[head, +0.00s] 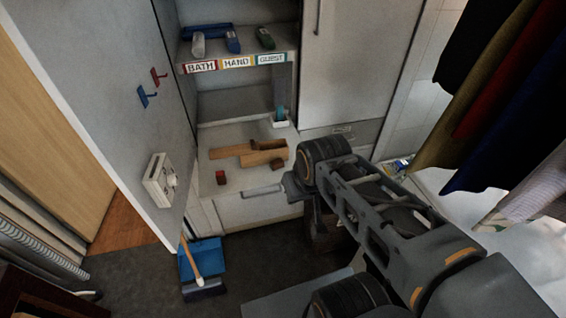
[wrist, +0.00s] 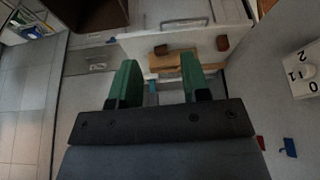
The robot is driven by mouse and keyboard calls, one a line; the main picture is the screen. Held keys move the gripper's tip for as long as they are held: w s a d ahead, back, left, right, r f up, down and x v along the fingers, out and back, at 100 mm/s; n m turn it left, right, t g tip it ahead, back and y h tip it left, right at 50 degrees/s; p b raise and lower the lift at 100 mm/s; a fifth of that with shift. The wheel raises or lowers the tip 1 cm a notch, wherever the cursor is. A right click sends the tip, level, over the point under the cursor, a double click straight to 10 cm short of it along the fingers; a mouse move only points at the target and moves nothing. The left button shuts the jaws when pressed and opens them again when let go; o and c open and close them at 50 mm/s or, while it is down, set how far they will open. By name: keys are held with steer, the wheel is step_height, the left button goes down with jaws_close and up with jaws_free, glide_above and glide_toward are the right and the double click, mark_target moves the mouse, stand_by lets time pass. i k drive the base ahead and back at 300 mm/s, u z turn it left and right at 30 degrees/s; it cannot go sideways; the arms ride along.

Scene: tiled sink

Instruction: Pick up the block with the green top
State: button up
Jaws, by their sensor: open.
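My gripper (wrist: 158,66) shows two green fingers spread apart with nothing between them in the wrist view. In the head view, my arm's wrist hides the fingers. A small red block (head: 221,177) and a small brown block (head: 277,164) sit on the cabinet counter, apart from each other; two such blocks also show beyond the fingers in the wrist view. I see no green top on either. A small dark green item (head: 265,38) stands on the upper shelf; I cannot tell whether it is a block.
Blue and white items (head: 198,44) share the upper shelf (head: 235,62). A dustpan (head: 205,262) is on the floor, below left. Hanging clothes (head: 500,90) crowd the right.

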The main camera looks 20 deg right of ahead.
mark_target(276, 164)
steer(key=z, duration=0.05)
steer(key=i, duration=0.35)
steer(key=z, duration=1.1)
steer(key=k, duration=1.45)
steer(key=u, duration=0.8)
steer(key=i, duration=0.95)
